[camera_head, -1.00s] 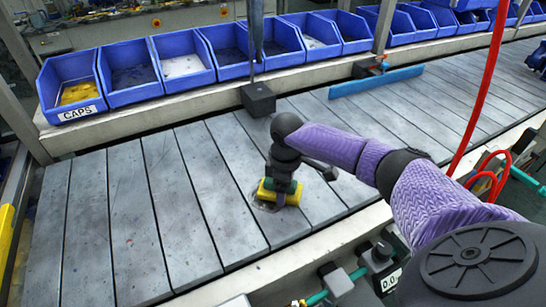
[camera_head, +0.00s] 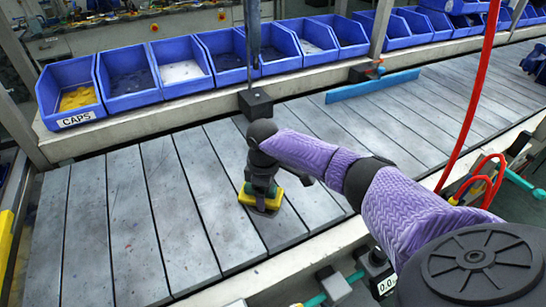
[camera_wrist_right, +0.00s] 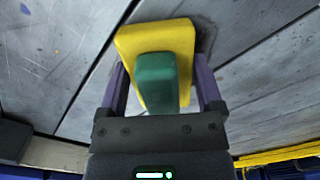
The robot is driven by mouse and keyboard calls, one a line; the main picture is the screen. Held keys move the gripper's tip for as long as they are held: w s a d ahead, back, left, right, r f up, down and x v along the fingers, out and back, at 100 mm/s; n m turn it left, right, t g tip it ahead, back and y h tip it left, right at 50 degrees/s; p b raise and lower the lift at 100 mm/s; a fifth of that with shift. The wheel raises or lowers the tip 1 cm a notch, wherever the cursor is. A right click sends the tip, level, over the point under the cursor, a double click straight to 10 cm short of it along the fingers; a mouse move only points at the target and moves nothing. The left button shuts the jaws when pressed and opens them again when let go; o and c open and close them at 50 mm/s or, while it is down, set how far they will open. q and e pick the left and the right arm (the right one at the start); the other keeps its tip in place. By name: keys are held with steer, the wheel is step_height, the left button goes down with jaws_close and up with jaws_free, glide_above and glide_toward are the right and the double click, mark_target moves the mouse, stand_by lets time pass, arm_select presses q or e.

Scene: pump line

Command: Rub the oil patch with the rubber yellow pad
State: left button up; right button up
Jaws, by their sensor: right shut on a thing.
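The yellow pad (camera_head: 264,199) has a green grip block (camera_wrist_right: 156,82) on its back. My right gripper (camera_head: 262,184) is shut on this green block, with one finger on each side in the right wrist view. The pad lies low over the grey slats, apparently touching them. A dark smear, the oil patch (camera_wrist_right: 207,34), shows beside the pad's right edge in the right wrist view. In the head view only a little of it shows at the pad's lower edge; the rest is hidden under the pad. My left gripper is not in view.
The slatted conveyor bed (camera_head: 130,220) is mostly clear around the pad. A row of blue bins (camera_head: 130,75) lines its back edge. A black block (camera_head: 255,103) on a post and a blue bar (camera_head: 372,86) stand behind. A red hose (camera_head: 470,125) hangs right.

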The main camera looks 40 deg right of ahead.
mark_target(250, 199)
steer(key=a, duration=0.2)
steer(key=w+a+p, duration=0.1)
steer(key=shift+a, duration=0.35)
steer(key=shift+w+d+f+b, duration=0.15)
steer(key=shift+w+f+b, duration=0.2)
steer(key=shift+w+b, duration=0.65)
steer(key=shift+s+d+r, duration=0.15)
steer(key=shift+s+r, duration=0.05)
steer(key=d, duration=0.3)
steer(key=shift+s+r, duration=0.1)
steer(key=shift+s, duration=0.25)
steer(key=shift+s+d, duration=0.15)
steer(key=shift+d, duration=0.55)
steer(key=shift+s+d+r, duration=0.1)
steer(key=shift+s+d, duration=0.1)
steer(key=shift+d, duration=0.7)
steer(key=shift+s+d, duration=0.2)
steer(key=shift+d, duration=0.7)
steer(key=shift+r+p, duration=0.15)
steer(key=shift+p, duration=0.15)
